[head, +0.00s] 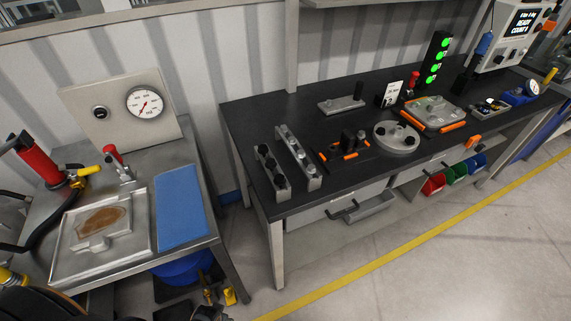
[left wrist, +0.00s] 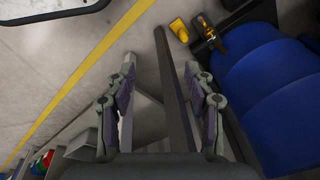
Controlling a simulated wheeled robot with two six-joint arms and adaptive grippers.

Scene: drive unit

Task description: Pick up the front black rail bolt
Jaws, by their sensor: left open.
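The front black rail bolt (head: 280,182) stands at the near end of the left grey rail (head: 271,170) on the black workbench. Other black bolts stand farther back on the same rail. A second grey rail (head: 298,156) with light grey bolts lies just right of it. In the left wrist view my left gripper (left wrist: 158,95) is open, with nothing between its fingers. It points down past the bench edges toward the floor, and the bolt does not show there. I cannot make out my left gripper clearly in the head view. My right gripper is in neither view.
Left of the workbench (head: 330,190) stands a metal table with a tray (head: 140,228), a blue mat (head: 181,222) and a gauge panel (head: 110,115). A gap separates them. A round plate (head: 397,138) and an orange-handled fixture (head: 342,148) lie right of the rails.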

